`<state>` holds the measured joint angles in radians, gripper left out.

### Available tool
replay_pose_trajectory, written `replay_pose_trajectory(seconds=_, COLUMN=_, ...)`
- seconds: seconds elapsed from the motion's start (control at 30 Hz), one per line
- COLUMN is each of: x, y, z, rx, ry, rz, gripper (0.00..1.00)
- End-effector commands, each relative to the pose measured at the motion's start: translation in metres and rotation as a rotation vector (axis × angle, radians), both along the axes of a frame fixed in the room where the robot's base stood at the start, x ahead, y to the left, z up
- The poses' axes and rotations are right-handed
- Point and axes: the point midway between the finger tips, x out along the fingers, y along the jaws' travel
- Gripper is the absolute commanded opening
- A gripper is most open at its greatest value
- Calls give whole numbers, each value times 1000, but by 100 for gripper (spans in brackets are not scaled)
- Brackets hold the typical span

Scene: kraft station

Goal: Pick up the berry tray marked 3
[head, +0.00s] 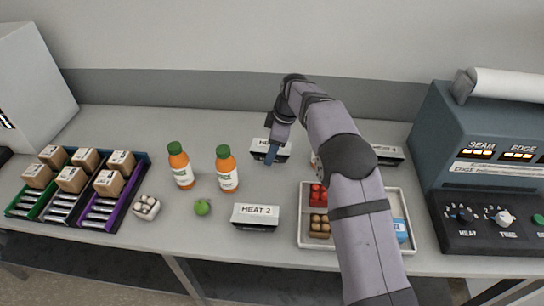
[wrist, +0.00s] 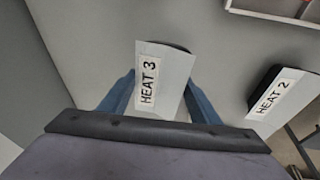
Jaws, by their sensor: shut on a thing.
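A dark tray with a white top marked HEAT 3 (wrist: 166,72) sits between my two blue fingers in the wrist view. It also shows in the head view (head: 284,153), at the middle back of the counter, with its label partly hidden by my gripper. My gripper (head: 271,155) points down and is shut on this tray, one finger on each side of it. Its contents are hidden under the white top. I cannot tell whether it touches the counter or is slightly raised.
A HEAT 2 tray (head: 255,216) stands nearer the front. Two orange bottles (head: 181,167) (head: 227,170), a green fruit (head: 202,207) and an egg carton (head: 146,207) stand left. A white tray (head: 303,235) with food lies partly behind my arm. A sealing machine (head: 480,165) stands right.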

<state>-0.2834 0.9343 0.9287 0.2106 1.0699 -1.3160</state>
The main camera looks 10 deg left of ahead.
Motion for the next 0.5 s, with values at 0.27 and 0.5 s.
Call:
replay_pose_trajectory(seconds=0.27, x=2, y=0, z=68, rx=1, ry=-7, rz=0, gripper=18)
replay_pose_trajectory(seconds=0.5, x=0, y=0, z=111, rx=1, ry=-4, rz=0, gripper=18)
